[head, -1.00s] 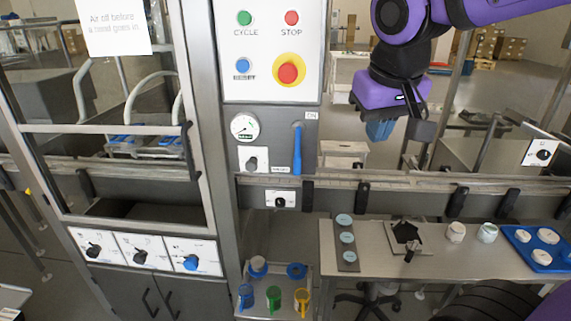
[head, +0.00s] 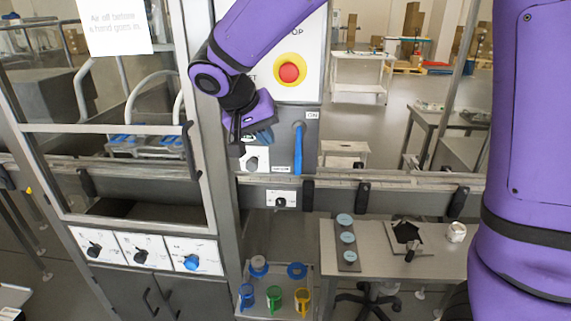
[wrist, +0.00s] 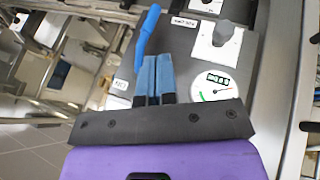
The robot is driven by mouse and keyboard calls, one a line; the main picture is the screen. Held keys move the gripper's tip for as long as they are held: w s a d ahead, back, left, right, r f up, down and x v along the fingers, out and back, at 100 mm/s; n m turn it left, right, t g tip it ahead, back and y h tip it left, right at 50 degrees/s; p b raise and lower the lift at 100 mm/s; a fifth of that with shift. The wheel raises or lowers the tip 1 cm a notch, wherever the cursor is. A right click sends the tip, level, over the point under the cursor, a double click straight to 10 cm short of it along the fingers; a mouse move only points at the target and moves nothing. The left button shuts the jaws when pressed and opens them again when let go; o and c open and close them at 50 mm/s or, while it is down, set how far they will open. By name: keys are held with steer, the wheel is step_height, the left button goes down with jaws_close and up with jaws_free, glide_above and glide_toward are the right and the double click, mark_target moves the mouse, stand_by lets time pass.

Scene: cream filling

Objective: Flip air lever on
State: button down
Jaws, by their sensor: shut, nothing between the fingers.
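The air lever (head: 298,150) is a blue handle on the grey control panel, hanging straight down from its pivot. A small ON label (head: 312,115) sits above and right of the pivot. My gripper (head: 262,136) is in front of the panel, just left of the lever, covering the gauge in the head view. In the wrist view its two blue fingers (wrist: 156,62) are pressed together and empty. The lever (wrist: 147,35) shows beside and beyond the fingertips there; whether they touch cannot be told.
The wrist view shows the pressure gauge (wrist: 212,86) and a grey knob (wrist: 223,33) close to the fingers. A red stop button (head: 289,71) is above. A rail (head: 400,187) runs below the panel. Cups (head: 274,297) stand on a low shelf.

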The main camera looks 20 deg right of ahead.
mark_target(298, 151)
steer(key=shift+t+h, duration=0.3)
steer(key=a, duration=0.1)
steer(key=w+a+f, duration=0.2)
steer(key=shift+a+f, duration=0.15)
steer(key=shift+a, duration=0.15)
steer(key=shift+w+f, duration=0.1)
steer(key=d+f, duration=0.2)
steer(key=d, duration=0.1)
steer(key=w+d+f, duration=0.1)
steer(key=d+f, duration=0.4)
steer(key=d, duration=0.1)
steer(key=shift+w+d+f, duration=0.2)
steer(key=shift+w+f, duration=0.2)
